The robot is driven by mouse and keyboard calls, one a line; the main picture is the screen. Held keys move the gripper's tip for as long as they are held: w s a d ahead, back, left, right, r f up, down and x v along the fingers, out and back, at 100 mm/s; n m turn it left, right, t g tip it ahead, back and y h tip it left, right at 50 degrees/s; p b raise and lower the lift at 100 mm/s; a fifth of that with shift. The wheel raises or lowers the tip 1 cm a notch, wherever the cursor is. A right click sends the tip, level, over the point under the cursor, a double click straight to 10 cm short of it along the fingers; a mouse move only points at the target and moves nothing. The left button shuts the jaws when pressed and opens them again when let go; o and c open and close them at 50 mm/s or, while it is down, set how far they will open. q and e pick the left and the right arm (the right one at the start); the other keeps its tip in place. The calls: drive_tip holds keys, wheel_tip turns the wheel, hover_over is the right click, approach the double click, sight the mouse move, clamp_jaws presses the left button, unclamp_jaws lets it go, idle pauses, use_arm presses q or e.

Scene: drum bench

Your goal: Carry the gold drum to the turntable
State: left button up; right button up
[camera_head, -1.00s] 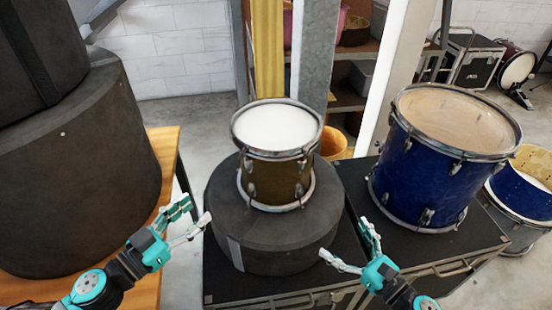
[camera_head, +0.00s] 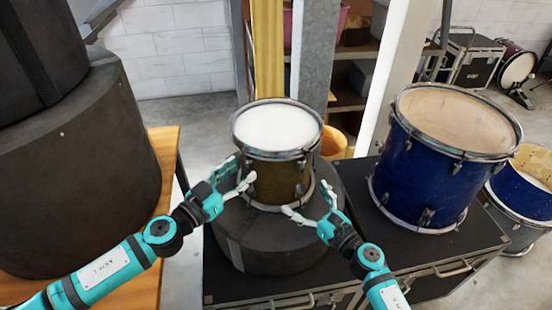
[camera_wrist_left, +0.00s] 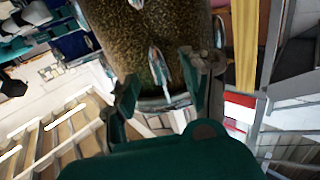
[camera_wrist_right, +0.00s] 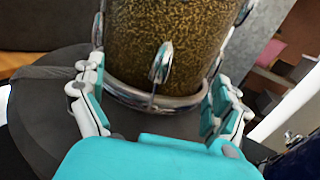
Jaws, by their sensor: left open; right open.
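The gold drum (camera_head: 272,180), with a white head and chrome hoops, stands upright on a round dark case (camera_head: 268,245). My left gripper (camera_head: 241,175) is open at the drum's left side. In the left wrist view, the drum's gold shell (camera_wrist_left: 140,28) and a lug show beyond the open fingers (camera_wrist_left: 165,88). My right gripper (camera_head: 308,201) is open at the drum's lower right. In the right wrist view, the shell (camera_wrist_right: 195,35) and lower hoop lie ahead, between the open fingers (camera_wrist_right: 158,95). Whether any finger touches the drum is unclear. I cannot identify a turntable.
A large blue drum (camera_head: 425,175) stands on a black flight case (camera_head: 440,245) at the right. Big dark round cases (camera_head: 75,165) stack on a wooden table (camera_head: 165,150) at the left. A grey post (camera_head: 315,50) rises behind the gold drum. Another blue drum (camera_head: 520,195) stands far right.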

use_arm(q)
drive_tip(key=shift+x, duration=1.25)
use_arm(e)
drive_tip(key=shift+x, duration=1.2)
use_arm(q)
drive_tip(key=c, duration=0.9)
use_arm(e)
drive_tip(key=c, duration=0.9)
use_arm(q)
clamp_jaws()
use_arm(e)
drive_tip(key=shift+c, duration=1.3)
drive_tip(key=c, duration=0.9)
use_arm(q)
drive_tip(key=shift+d, duration=0.1)
use_arm(e)
clamp_jaws()
use_arm(q)
drive_tip(key=shift+s, duration=0.1)
use_arm(e)
drive_tip(key=shift+a, duration=0.15)
